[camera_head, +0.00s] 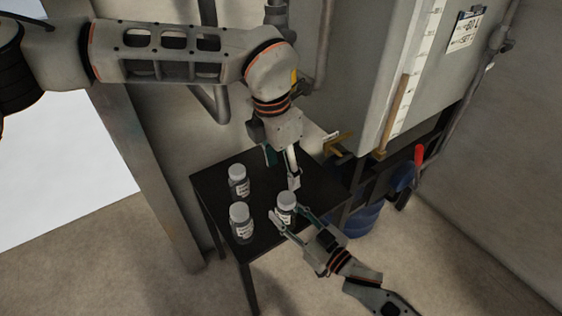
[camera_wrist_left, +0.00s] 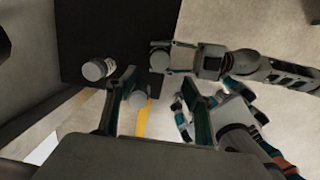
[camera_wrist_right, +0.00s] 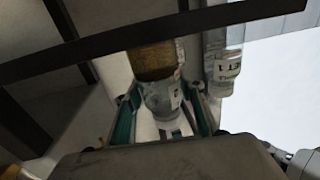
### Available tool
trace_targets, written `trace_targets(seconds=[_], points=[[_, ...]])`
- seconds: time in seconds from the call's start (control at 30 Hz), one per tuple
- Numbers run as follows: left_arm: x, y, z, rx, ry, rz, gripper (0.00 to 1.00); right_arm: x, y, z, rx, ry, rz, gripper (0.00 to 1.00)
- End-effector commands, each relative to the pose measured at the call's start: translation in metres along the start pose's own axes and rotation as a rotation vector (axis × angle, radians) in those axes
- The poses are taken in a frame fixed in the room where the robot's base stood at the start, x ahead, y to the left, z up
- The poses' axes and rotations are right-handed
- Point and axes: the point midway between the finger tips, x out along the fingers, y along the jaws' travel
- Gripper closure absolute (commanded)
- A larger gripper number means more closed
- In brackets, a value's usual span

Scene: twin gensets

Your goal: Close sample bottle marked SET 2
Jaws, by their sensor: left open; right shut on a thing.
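A small bottle (camera_head: 286,208) with a pale top stands near the black table's front right corner. My right gripper (camera_head: 289,217) is shut around it. My left gripper (camera_head: 283,168) is open above the table, behind that bottle. In the left wrist view a pale round top (camera_wrist_left: 138,98) shows between its fingers (camera_wrist_left: 160,108); I cannot tell what it belongs to. Whether the held bottle is capped is unclear.
Two more white-capped bottles stand left on the black table (camera_head: 215,185), one behind (camera_head: 238,181) and one in front (camera_head: 241,221). A bottle in the right wrist view (camera_wrist_right: 226,70) reads "T 1". A brass tap (camera_head: 338,142) and a tank (camera_head: 385,75) are behind right.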

Motion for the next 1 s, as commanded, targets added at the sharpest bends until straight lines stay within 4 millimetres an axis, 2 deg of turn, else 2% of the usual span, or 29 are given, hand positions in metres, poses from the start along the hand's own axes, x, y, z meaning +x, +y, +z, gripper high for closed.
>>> trace_targets(seconds=[0.3, 0.5, 0.7, 1.0], points=[[0.058, -0.001, -0.001, -0.001, 0.003, -0.003, 0.48, 0.000, 0.000, 0.000, 0.000, 0.001, 0.000, 1.00], [0.086, -0.001, -0.001, -0.001, 0.002, -0.002, 0.48, 0.000, 0.000, 0.000, 0.000, 0.001, 0.000, 1.00], [0.099, 0.000, -0.001, -0.002, 0.001, -0.001, 0.48, 0.000, 0.000, 0.000, 0.000, 0.000, 0.000, 1.00], [0.101, 0.000, -0.001, -0.001, 0.001, 0.000, 0.48, 0.000, 0.000, 0.000, 0.000, 0.000, 0.000, 1.00]])
